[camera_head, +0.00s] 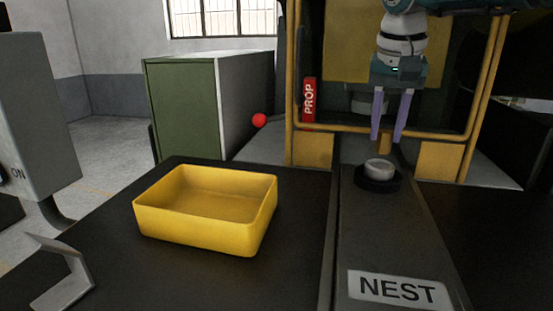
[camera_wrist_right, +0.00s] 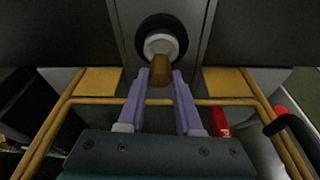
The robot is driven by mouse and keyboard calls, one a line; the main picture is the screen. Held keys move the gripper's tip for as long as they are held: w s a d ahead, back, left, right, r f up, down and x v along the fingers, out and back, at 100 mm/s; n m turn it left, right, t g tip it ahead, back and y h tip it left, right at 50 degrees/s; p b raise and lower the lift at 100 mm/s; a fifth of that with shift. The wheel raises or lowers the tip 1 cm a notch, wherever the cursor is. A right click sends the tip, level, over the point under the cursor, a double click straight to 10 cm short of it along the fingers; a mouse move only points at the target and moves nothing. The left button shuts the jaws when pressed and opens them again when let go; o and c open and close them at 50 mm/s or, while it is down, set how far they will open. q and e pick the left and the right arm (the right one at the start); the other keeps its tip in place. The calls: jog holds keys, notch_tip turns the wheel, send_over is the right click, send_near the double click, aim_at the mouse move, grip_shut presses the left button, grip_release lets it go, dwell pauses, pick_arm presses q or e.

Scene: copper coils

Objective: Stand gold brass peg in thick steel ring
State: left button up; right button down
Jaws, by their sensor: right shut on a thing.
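The gold brass peg (camera_head: 385,144) is held between the purple fingertips of my right gripper (camera_head: 387,138), pointing down. The thick steel ring (camera_head: 379,168) is pale grey and sits on a round black base on the NEST strip. In the head view the peg is just above and behind the ring, with a small gap between them. In the right wrist view the peg (camera_wrist_right: 160,72) overlaps the near edge of the ring (camera_wrist_right: 161,45), hiding part of it. The gripper (camera_wrist_right: 160,78) is shut on the peg. My left gripper is not in view.
An empty yellow bin (camera_head: 205,230) stands on the dark bench to the left. A NEST label (camera_head: 398,289) lies at the front of the strip. Yellow rails (camera_head: 291,75) and a red PROP sign (camera_head: 309,100) stand behind. A grey bracket (camera_head: 62,275) is at the lower left.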

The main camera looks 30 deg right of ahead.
jog(key=b, duration=0.4)
send_over(378, 173)
jog(key=s+a, duration=0.1)
jog(key=shift+s+a+f, duration=0.1)
jog(key=shift+f, duration=2.2)
jog(key=c, duration=0.6)
grip_release()
jog(key=shift+p, duration=0.3)
jog(key=shift+r, duration=0.15)
jog(key=v, duration=1.2)
jog(key=shift+r+p, duration=0.2)
jog(key=shift+p, duration=0.15)
